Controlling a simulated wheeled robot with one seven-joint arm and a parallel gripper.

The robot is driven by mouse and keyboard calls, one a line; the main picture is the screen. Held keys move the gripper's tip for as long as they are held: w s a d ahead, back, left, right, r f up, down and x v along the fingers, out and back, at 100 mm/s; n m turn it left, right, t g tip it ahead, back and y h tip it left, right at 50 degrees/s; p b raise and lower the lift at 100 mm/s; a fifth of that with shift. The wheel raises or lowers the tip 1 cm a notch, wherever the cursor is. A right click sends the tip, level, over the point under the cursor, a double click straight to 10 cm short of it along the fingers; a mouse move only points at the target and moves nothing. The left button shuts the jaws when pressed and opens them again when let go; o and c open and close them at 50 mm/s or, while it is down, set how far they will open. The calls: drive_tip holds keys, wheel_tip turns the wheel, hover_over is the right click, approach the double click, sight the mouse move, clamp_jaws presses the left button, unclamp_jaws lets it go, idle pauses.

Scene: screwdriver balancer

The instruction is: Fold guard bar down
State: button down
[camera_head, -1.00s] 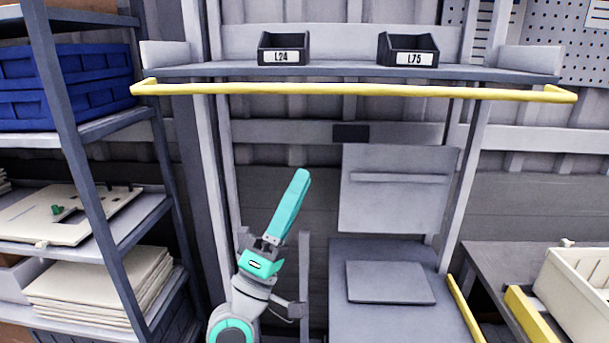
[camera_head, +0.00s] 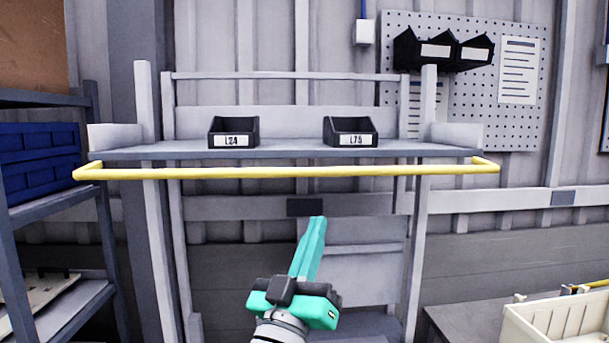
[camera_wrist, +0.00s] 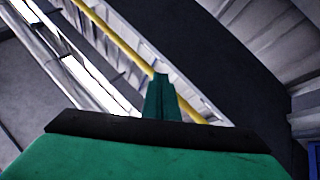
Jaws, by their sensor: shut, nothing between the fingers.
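The yellow guard bar (camera_head: 285,173) runs level across the front of the upper shelf (camera_head: 290,152), with a bent end at each side. In the wrist view the guard bar (camera_wrist: 118,38) crosses diagonally behind the fingertips. My gripper (camera_head: 317,222) is shut and empty, with its teal fingers pointing up. In the head view its tip shows below the middle of the bar, with a gap between them. The wrist view shows the shut fingers (camera_wrist: 162,82) overlapping the bar in the picture; I cannot tell the depth between them.
Two black bins, L24 (camera_head: 233,132) and L75 (camera_head: 350,132), stand on the shelf behind the bar. Grey uprights flank my arm. A blue crate (camera_head: 40,155) sits on a rack at left, and a cream bin (camera_head: 560,320) stands at lower right.

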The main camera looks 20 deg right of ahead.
wheel_tip(320, 180, up, 3)
drive_tip(key=s+t+y, duration=0.2)
drive_tip(key=y, duration=0.1)
wheel_tip(320, 180, up, 11)
drive_tip(key=n+t+y, duration=0.2)
drive_tip(key=t+y, duration=0.2)
drive_tip(key=y, duration=0.2)
hover_over(304, 176)
drive_tip(key=s, duration=0.4)
drive_tip(key=shift+w+a+f, duration=0.1)
drive_tip(key=shift+w+f, duration=0.15)
drive_tip(key=shift+f, duration=0.45)
drive_tip(key=shift+w+a+f, duration=0.1)
drive_tip(key=shift+w+f, duration=0.15)
drive_tip(key=shift+f, duration=0.4)
drive_tip(key=shift+w+a+f, duration=0.1)
drive_tip(key=shift+w+f, duration=0.15)
drive_tip(key=shift+f, duration=0.45)
drive_tip(key=shift+w+d+f, duration=0.1)
drive_tip(key=shift+w+f, duration=0.1)
drive_tip(key=shift+f, duration=1.1)
